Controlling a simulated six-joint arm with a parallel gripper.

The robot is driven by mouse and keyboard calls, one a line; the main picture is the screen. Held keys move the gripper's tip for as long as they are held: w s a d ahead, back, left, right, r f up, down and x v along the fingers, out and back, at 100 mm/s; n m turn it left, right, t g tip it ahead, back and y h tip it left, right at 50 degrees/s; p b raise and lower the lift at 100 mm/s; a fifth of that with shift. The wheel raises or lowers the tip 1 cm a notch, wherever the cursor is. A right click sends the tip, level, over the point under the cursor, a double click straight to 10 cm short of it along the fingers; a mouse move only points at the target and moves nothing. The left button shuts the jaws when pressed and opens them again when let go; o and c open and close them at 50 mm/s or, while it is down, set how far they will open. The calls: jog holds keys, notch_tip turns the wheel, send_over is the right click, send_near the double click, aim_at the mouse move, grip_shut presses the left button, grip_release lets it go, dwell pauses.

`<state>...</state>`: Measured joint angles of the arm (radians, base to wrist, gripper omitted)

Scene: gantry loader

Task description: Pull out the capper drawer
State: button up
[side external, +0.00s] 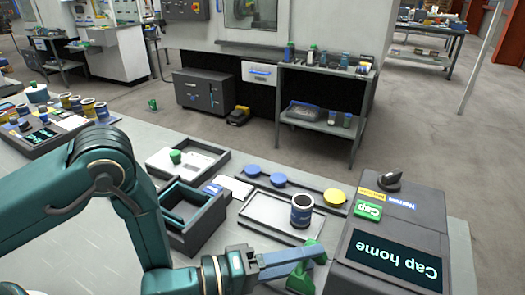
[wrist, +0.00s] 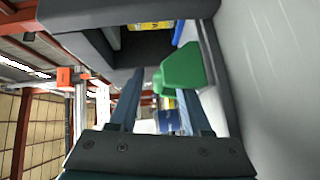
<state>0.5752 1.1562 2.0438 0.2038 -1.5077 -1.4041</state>
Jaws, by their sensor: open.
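The capper (side external: 388,235) is a dark grey box at the right of the bench, with a sloped "Cap home" screen and a black knob on top. A green handle-like part (side external: 305,268) is at its lower left side. My gripper (side external: 300,255) is open, with its blue-grey fingers reaching right to the green part. In the wrist view, my gripper (wrist: 158,95) shows two spread fingers, and the green part (wrist: 185,68) lies at the fingertips, partly overlapping the right one. I cannot tell whether they touch it. The drawer's body is not clearly visible.
A shallow tray (side external: 258,233) with a dark-and-white can (side external: 301,211) stands just behind my gripper. Blue discs (side external: 278,180) and a yellow disc (side external: 334,198) lie behind it. An open dark box (side external: 190,240) is left of the tray, close to my arm.

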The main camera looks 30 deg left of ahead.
aim_at(318, 268)
jog(key=shift+x, duration=1.8)
grip_shut()
